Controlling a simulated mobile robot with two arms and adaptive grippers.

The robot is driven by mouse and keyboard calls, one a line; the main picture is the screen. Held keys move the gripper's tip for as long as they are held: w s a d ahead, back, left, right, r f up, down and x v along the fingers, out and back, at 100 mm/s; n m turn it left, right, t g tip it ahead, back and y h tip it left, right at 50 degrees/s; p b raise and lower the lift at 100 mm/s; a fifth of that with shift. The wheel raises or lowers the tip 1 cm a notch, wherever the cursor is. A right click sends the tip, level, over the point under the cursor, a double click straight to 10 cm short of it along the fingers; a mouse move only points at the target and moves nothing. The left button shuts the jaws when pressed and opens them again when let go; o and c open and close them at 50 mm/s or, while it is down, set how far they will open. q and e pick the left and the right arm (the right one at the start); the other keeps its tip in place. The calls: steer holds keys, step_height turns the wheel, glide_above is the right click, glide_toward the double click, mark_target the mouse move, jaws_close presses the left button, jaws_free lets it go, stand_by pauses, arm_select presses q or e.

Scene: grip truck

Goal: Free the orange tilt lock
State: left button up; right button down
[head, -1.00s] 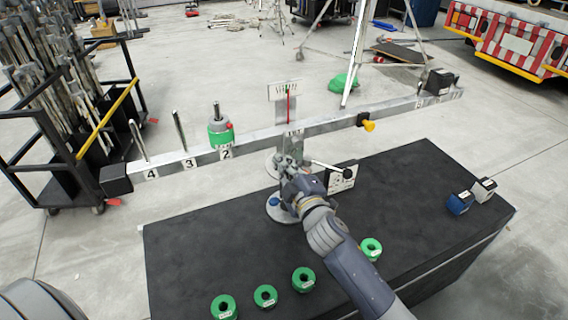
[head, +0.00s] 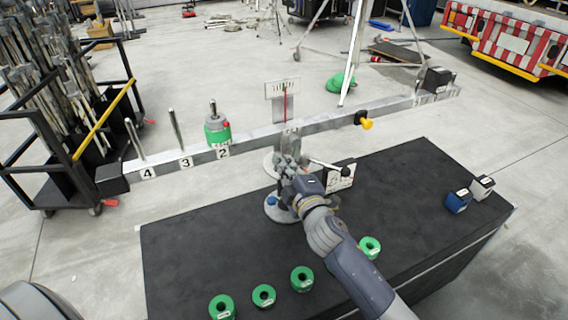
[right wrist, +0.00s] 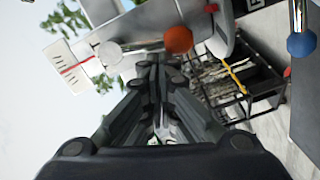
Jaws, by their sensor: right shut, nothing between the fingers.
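A long grey balance beam (head: 262,141) sits on a post above the dark table. Its number plates 4, 3 and 2 show at the left, and a green weight is on the peg by 2. My right gripper (head: 285,165) is at the post below the beam's middle, shut and empty. In the right wrist view its fingers (right wrist: 160,75) point toward an orange knob (right wrist: 178,40), just beyond the tips and apart from them in the picture. In the head view I cannot make out this orange knob; my gripper covers that area. My left gripper is not in view.
A black-knobbed lever (head: 330,166) and a blue ball (head: 271,201) are near my gripper. A yellow knob (head: 366,123) is on the beam. Several green rings (head: 264,296) lie along the table's front; blue and white blocks (head: 457,202) stand at the right. A rod cart (head: 75,175) is left.

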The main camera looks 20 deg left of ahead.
steer(key=shift+w+d+f+n, duration=0.1)
steer(key=shift+w+f+n, duration=0.1)
steer(key=shift+n, duration=0.3)
stand_by(1.4)
stand_by(0.5)
